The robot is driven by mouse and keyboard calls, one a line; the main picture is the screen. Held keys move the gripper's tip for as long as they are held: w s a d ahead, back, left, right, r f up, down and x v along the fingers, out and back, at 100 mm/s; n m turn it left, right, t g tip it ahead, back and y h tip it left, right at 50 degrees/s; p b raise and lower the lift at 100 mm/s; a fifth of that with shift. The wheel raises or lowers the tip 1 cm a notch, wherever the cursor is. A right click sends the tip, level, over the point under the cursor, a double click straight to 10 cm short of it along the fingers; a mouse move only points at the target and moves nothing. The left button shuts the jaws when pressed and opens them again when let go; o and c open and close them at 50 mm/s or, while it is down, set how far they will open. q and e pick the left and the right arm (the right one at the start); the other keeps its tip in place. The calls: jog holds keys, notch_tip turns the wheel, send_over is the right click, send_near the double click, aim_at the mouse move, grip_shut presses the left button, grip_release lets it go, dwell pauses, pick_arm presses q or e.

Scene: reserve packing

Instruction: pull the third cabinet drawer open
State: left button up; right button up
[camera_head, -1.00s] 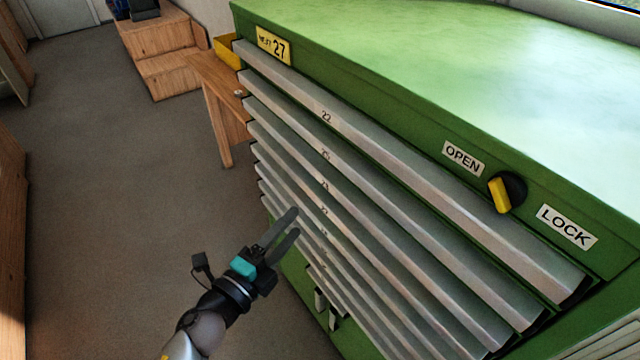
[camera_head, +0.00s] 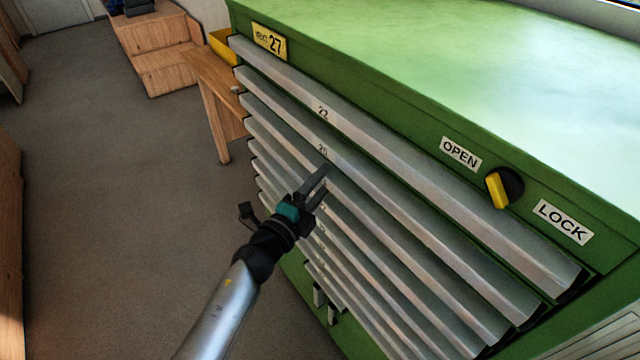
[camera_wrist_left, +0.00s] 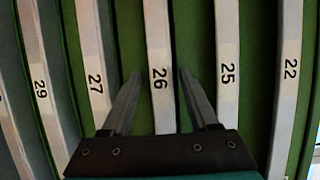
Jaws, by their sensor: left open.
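The green cabinet (camera_head: 400,90) has a stack of wide drawers with pale metal lips. The third drawer (camera_head: 400,242), labelled 26, lies level with its neighbours and looks closed. In the left wrist view the 26 lip (camera_wrist_left: 160,30) runs between my fingers. My left gripper (camera_head: 323,178) is open at the drawer fronts, left of their middle. In the wrist view its fingers (camera_wrist_left: 160,75) lie one on each side of the 26 lip; contact cannot be told. The gripper partly hides this drawer's label in the head view. My right gripper is not in view.
A yellow-and-black knob (camera_head: 503,188) sits between the OPEN (camera_head: 460,153) and LOCK (camera_head: 562,221) labels. A yellow NEXT 27 tag (camera_head: 269,41) is at the upper left. A wooden table (camera_head: 214,90) stands beside the cabinet. The floor at left is clear.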

pick_arm(q)
jog(key=shift+c, duration=0.3)
jog(key=c, duration=0.9)
jog(key=shift+s, duration=0.1)
grip_shut()
jog(key=shift+f, duration=0.25)
